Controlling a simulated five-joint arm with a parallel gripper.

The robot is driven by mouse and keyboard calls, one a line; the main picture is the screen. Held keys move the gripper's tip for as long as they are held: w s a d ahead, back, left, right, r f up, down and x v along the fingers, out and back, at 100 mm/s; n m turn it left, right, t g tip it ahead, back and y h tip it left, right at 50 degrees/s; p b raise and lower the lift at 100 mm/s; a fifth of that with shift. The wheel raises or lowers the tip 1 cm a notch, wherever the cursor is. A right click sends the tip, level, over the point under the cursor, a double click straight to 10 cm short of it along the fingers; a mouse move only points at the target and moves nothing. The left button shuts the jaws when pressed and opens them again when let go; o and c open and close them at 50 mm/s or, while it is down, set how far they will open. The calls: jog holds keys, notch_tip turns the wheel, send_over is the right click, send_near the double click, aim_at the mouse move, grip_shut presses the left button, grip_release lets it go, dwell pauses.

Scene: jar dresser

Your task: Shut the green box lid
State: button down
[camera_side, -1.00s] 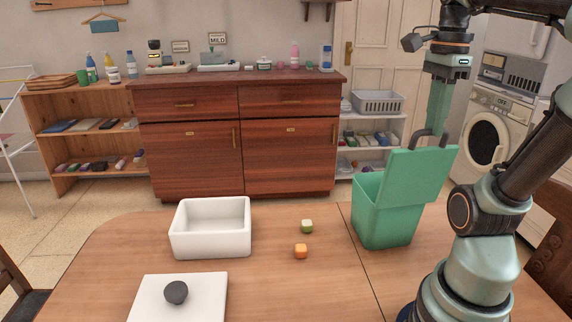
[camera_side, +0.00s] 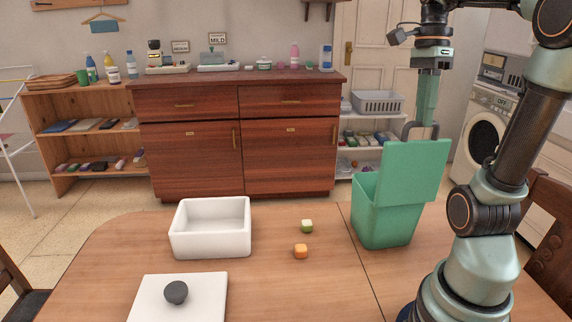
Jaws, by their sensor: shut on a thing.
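The green box (camera_side: 385,222) stands on the right part of the table. Its green lid (camera_side: 414,172) is raised in a steep, nearly upright pose above the box, so the box is open. My gripper (camera_side: 420,132) points down from above and is shut on the lid at its top edge. The fingertips are partly hidden there. The inside of the box is mostly hidden by the lid and the walls.
A dresser (camera_side: 240,140) stands behind. Table between is clear.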

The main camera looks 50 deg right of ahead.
jog(key=w+d+f+g+y, duration=0.1)
jog(key=w+d+f, duration=1.3)
jog(key=w+f, duration=0.2)
notch_tip(320, 180, down, 2)
jog(key=shift+w, duration=0.15)
jog(key=c, duration=1.4)
grip_release()
jog(key=shift+d+f, duration=0.15)
jog(key=shift+f, duration=0.05)
jog(key=o, duration=0.6)
jog(key=shift+c, duration=0.2)
jog(key=v, duration=0.7)
jog(key=shift+r, duration=0.3)
jog(key=shift+w, duration=0.2)
